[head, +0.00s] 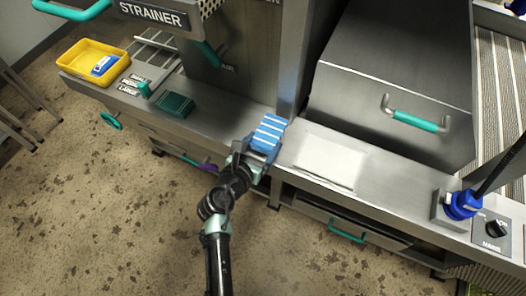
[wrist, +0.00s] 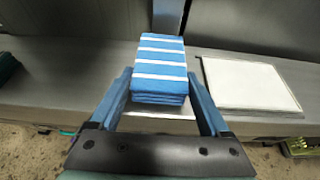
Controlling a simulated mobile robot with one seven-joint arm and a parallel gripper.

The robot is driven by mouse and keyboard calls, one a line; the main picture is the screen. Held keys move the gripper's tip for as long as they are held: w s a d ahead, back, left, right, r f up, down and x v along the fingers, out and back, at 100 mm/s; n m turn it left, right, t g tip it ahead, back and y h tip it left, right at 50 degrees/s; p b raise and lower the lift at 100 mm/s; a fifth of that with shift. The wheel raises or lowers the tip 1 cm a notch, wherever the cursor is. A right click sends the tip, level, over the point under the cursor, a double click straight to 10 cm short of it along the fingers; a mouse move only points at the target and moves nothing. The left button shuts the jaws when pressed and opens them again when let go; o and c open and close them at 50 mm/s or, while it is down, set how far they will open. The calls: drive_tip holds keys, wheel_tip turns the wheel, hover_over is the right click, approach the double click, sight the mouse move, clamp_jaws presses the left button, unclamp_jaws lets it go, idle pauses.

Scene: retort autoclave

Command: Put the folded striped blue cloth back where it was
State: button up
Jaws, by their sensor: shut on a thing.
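The folded blue cloth with white stripes (head: 270,131) is at the end of my gripper (head: 257,149), over the steel counter just left of a white rectangular mat (head: 326,163). In the wrist view the cloth (wrist: 160,68) is a flat-topped stack between the two blue fingers of my gripper (wrist: 161,88), which is shut on it. The white mat (wrist: 252,84) lies to its right and is bare. I cannot tell whether the cloth's underside touches the counter.
A steel post (head: 299,75) stands behind the cloth. A dark green folded stack (head: 174,104) and a yellow tray (head: 76,62) with a blue and white item are on the left. A steel box with a teal handle (head: 414,120) is behind the mat. A blue fitting (head: 462,205) is at right.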

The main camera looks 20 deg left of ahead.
sight(262, 152)
drive_tip(key=shift+f+b, duration=0.6)
drive_tip(key=shift+f, duration=1.2)
drive_tip(key=shift+f, duration=0.1)
drive_tip(key=o, duration=1.2)
drive_tip(key=shift+c, duration=0.2)
drive_tip(key=shift+s+r, duration=0.1)
drive_tip(key=shift+r, duration=0.1)
drive_tip(key=p+v, duration=0.1)
drive_tip(key=v, duration=1)
drive_tip(key=shift+s, duration=0.4)
drive_tip(key=shift+r, duration=0.15)
